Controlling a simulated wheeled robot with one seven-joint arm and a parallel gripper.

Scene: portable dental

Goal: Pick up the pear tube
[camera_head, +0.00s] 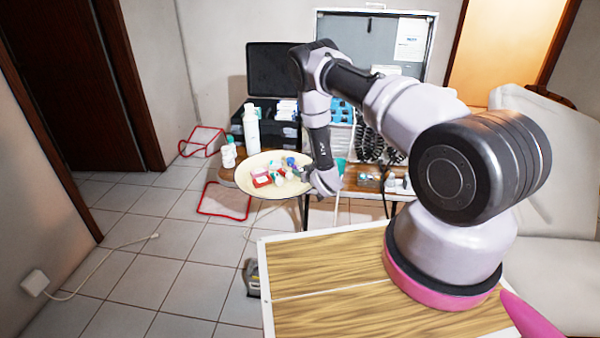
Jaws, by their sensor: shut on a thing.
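My gripper (303,175) is at the right rim of a round cream tray (245,183), low over its small items. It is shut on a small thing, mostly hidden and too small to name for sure. Several small tubes and containers lie on the tray: a red and pink box (261,177), a green-topped item (279,179) and a bluish item (291,162) close to the gripper. I cannot tell which of these, if any, is the pear tube.
A white bottle (251,127) and a smaller white bottle (229,153) stand behind the tray. An open black case (273,75) and an open grey case (372,42) are at the back.

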